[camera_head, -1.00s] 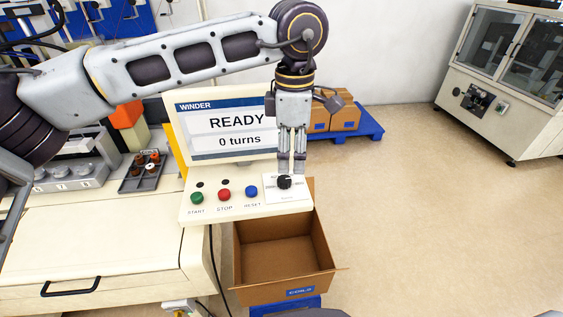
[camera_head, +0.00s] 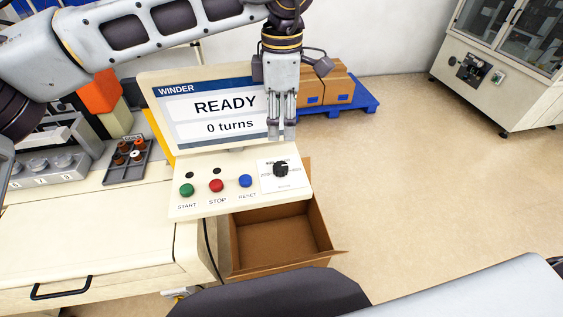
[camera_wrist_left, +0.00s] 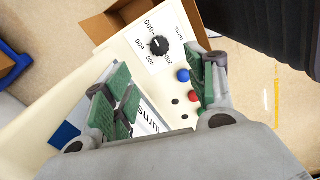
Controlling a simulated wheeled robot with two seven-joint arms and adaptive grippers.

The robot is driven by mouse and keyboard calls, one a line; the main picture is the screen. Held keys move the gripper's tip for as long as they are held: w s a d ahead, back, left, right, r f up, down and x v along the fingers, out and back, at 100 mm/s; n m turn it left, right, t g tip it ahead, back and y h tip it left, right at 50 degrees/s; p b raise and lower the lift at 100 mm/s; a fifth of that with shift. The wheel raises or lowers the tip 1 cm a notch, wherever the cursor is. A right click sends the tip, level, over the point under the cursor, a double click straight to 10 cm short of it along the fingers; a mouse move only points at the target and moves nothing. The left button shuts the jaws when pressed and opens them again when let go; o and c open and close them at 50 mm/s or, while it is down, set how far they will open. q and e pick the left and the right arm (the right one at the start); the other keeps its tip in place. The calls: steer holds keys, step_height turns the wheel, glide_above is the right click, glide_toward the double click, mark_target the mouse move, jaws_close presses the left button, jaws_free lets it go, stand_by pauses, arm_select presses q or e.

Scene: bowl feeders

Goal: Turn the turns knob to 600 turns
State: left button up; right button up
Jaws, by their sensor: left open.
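The black turns knob (camera_head: 281,170) sits on a white scale plate at the right of the winder's control panel (camera_head: 230,205). The screen (camera_head: 215,115) reads READY and 0 turns. My left gripper (camera_head: 282,135) points down just above and behind the knob, apart from it. In the left wrist view the gripper (camera_wrist_left: 160,90) is open and empty, its green-padded fingers wide apart. My right gripper is not in view.
Green START (camera_head: 187,190), red STOP (camera_head: 216,186) and blue RESET (camera_head: 246,181) buttons lie left of the knob. An open cardboard box (camera_head: 280,245) stands below the panel. A parts tray (camera_head: 128,162) is at left. My right arm crosses the bottom right.

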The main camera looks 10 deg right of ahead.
mark_target(282, 166)
arm_select(q)
steer(key=shift+w+f+p, duration=0.1)
steer(key=shift+f+p, duration=1.35)
steer(key=shift+f, duration=5.5)
steer(key=shift+c, duration=0.5)
steer(key=c, duration=0.9)
